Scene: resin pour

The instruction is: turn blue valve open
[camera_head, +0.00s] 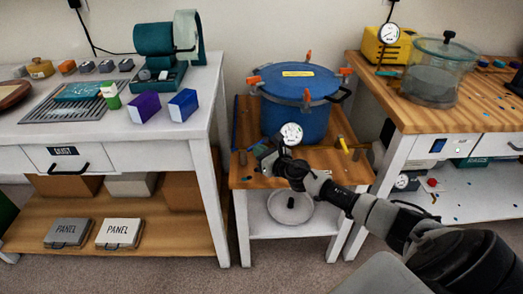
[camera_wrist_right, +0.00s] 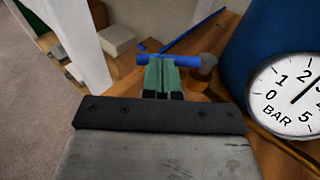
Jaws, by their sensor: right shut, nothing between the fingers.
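The blue valve's bar handle (camera_wrist_right: 183,59) lies crosswise just beyond my right fingertips in the right wrist view, with a brownish fitting (camera_wrist_right: 207,66) at its right end. My right gripper (camera_wrist_right: 161,78) has green fingertips pressed together with nothing between them. The tips overlap the handle's lower edge in the picture; I cannot tell whether they touch it. In the head view my right gripper (camera_head: 262,152) is at the left front of the blue pressure pot (camera_head: 296,118) and mostly hides the valve. My left gripper is not in view.
A pressure gauge (camera_head: 291,134) sits on the pot's front, close to my right gripper. A yellow-handled valve (camera_head: 343,146) is to its right. The wooden stand (camera_head: 325,165) is between a left bench (camera_head: 185,135) and a right bench (camera_head: 425,118). A thin blue rod (camera_wrist_right: 190,33) lies behind the handle.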

